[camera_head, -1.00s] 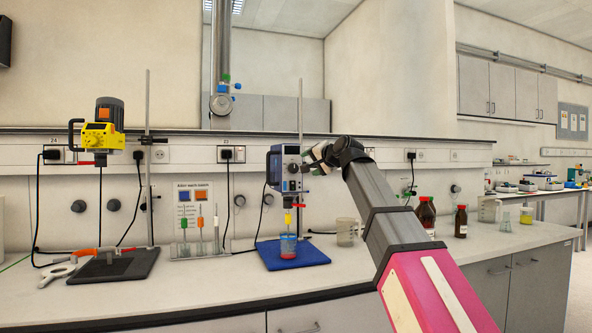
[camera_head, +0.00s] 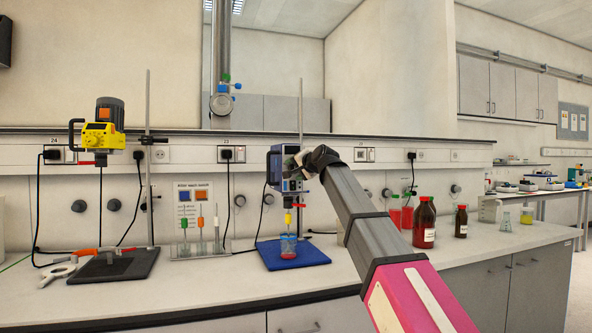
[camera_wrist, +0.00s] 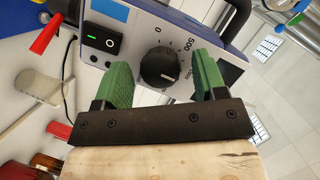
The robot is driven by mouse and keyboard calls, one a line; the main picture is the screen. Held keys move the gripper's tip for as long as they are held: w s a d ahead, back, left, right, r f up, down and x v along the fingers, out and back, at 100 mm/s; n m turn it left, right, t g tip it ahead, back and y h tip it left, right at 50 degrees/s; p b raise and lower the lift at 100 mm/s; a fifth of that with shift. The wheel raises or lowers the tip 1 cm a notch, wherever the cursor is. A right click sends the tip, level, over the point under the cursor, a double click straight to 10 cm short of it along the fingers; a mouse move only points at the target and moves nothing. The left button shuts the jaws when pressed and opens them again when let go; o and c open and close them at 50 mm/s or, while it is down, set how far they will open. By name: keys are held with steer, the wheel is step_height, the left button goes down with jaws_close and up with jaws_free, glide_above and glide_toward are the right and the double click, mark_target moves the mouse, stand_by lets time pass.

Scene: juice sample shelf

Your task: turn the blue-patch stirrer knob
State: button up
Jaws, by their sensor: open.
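The stirrer (camera_head: 276,167) with blue sides hangs on a stand above a blue base mat (camera_head: 310,259). In the wrist view its grey face shows a blue patch (camera_wrist: 109,13), a lit power switch (camera_wrist: 103,40) and a dark round knob (camera_wrist: 160,67) with a number scale beside it. My gripper (camera_wrist: 167,80) is open, with green pads on both sides of the knob in that view. I cannot tell whether the pads touch it. In the head view my gripper (camera_head: 297,166) is at the stirrer's front and hides much of its face.
A beaker with red liquid (camera_head: 288,246) stands under the stirrer. A yellow stirrer (camera_head: 101,135) on its own stand is at the left, near a rack of stirring rods (camera_head: 200,248). Brown bottles (camera_head: 424,224) stand right of my arm.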

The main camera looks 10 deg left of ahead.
steer(key=c, duration=0.9)
steer(key=shift+n, duration=0.3)
steer(key=n+h, duration=0.1)
steer(key=n, duration=0.2)
steer(key=n+t+h, duration=0.1)
steer(key=n+h, duration=0.1)
steer(key=n, duration=0.1)
steer(key=shift+s+a+h, duration=0.1)
steer(key=shift+a+h, duration=0.05)
steer(key=shift+h, duration=0.15)
steer(key=n+t+h, duration=0.1)
steer(key=n, duration=0.2)
steer(key=shift+a+n+t+h, duration=0.1)
steer(key=shift+n+t+h, duration=0.65)
steer(key=shift+n, duration=0.85)
steer(key=shift+h, duration=0.25)
